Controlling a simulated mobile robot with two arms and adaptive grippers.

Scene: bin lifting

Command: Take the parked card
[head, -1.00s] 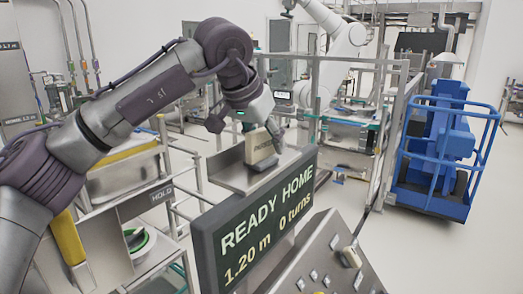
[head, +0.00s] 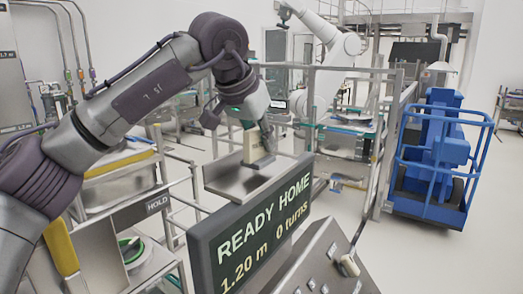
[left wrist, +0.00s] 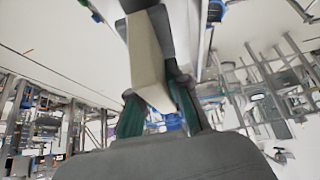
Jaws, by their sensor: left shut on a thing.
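The parked card is a thick cream block (head: 254,143) at the dark holder on the small metal shelf (head: 228,180) above the console's screen. My left gripper (head: 257,127) reaches down over the shelf and is shut on the card's upper part. The left wrist view shows the card (left wrist: 148,58) as a long cream block between the dark fingers. I cannot tell whether its lower end still touches the holder. My right gripper is not in view.
The screen (head: 250,235) below the shelf reads "READY HOME, 1.20 m, 0 turns". A sloped button panel (head: 325,265) stands in front. Metal rails (head: 390,140) and a blue lift (head: 435,155) are to the right. A cart marked HOLD (head: 158,203) is at left.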

